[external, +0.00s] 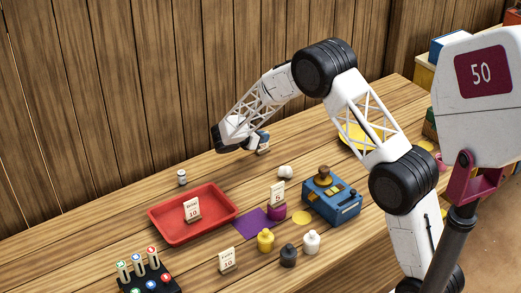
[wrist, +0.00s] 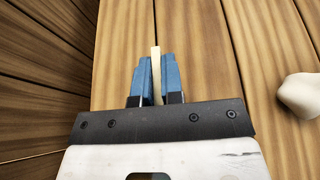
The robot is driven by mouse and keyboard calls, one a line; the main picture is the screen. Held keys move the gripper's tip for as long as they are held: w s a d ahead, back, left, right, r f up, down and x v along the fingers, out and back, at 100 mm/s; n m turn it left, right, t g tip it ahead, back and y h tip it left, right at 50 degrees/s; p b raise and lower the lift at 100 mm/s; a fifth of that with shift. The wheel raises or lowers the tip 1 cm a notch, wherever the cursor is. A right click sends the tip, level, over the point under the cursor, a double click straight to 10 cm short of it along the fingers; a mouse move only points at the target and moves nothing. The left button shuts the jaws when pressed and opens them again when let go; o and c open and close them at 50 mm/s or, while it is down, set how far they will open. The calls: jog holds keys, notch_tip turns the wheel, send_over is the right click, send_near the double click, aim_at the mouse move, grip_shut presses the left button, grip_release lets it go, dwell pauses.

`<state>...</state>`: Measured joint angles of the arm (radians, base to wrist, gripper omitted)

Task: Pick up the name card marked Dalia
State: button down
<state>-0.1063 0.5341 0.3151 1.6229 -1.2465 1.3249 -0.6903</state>
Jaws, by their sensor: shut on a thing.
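My gripper (external: 264,145) is raised above the back part of the wooden table. In the wrist view my gripper's blue fingers (wrist: 155,78) are shut on a thin cream card (wrist: 155,52), seen edge-on. The marking on this held card cannot be read, so I cannot tell whether it is the Dalia card. Other small cards stand on the table: one at the red tray (external: 192,210), one by the purple pot (external: 278,194), and one near the front (external: 228,260). Their small print is too small to read with certainty.
The red tray (external: 160,228), a blue box with a knob (external: 335,207), and yellow, dark and white weights (external: 311,242) stand on the table. A white lump (external: 286,171) lies near my gripper and also shows in the wrist view (wrist: 300,95). The wooden wall rises behind.

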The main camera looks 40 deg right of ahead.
jog(key=shift+r, duration=0.1)
jog(key=shift+r, duration=4.95)
